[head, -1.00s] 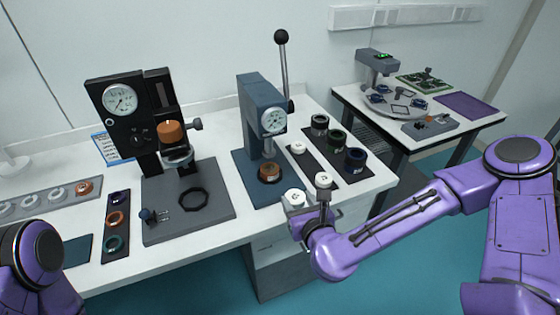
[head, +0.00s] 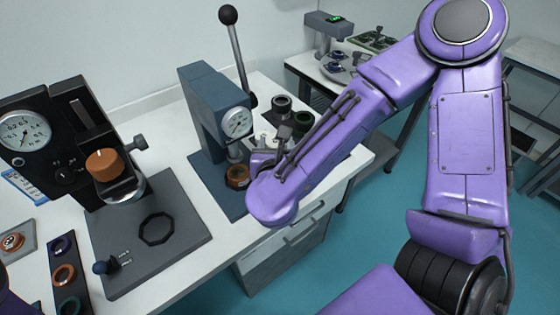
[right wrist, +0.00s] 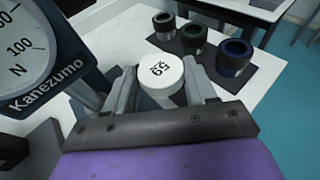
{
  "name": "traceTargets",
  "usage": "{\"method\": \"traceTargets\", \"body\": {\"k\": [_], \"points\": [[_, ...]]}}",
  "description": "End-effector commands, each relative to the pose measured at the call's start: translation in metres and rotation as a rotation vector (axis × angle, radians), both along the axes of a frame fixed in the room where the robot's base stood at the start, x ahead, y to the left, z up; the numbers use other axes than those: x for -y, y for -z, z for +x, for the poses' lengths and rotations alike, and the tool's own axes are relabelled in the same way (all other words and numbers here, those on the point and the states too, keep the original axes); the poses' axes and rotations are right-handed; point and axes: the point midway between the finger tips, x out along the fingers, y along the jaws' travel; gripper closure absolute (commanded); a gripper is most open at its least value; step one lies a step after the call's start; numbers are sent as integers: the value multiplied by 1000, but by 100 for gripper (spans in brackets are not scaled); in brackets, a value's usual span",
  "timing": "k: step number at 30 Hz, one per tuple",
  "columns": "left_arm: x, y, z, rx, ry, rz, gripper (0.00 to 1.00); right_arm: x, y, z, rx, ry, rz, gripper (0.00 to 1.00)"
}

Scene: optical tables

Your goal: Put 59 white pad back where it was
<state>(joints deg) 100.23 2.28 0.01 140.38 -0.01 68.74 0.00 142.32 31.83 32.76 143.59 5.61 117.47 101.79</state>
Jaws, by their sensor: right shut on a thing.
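The white pad marked 59 (right wrist: 160,76) sits between the two fingers of my right gripper (right wrist: 162,88), which is shut on it. Its numbered face points up in the right wrist view. In the head view my right gripper (head: 273,144) is just right of the blue-grey lever press (head: 215,105), above the table. My forearm hides much of the area around it there, and I cannot make out the pad clearly. A dark strip shows partly behind the pad in the wrist view; whether the pad touches it, I cannot tell. My left gripper is out of view.
The press's dial (right wrist: 28,45) stands close on the left in the wrist view. A black cup (right wrist: 165,24), a green-ringed cup (right wrist: 193,37) and a blue-ringed cup (right wrist: 233,57) stand on a dark mat beyond the pad. The white table's front edge is near my forearm.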

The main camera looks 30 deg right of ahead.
Motion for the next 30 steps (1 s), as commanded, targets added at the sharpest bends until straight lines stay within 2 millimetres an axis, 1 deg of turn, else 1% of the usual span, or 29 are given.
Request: {"method": "traceTargets", "body": {"k": [1,2,3,4,5,9,13,17,18,21,24,30], "points": [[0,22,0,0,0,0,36,9,16,10,5,9,4,79],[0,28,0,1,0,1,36,14,19,15,4,9,4,79],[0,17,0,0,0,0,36,19,12,22,0,7,1,79],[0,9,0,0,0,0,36,23,12,26,-4,8,0,79],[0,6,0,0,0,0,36,28,14,31,-4,7,-1,79],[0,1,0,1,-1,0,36,43,43,49,-6,5,-4,79],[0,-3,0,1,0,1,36,53,63,62,-4,6,-3,79],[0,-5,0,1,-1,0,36,59,76,70,-3,5,-3,79],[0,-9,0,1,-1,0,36,61,81,71,-6,3,-4,79],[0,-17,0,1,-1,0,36,60,98,71,-6,2,-4,79],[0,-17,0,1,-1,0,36,60,107,71,-2,2,-2,79],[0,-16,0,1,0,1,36,60,109,71,0,3,-1,79]]}}
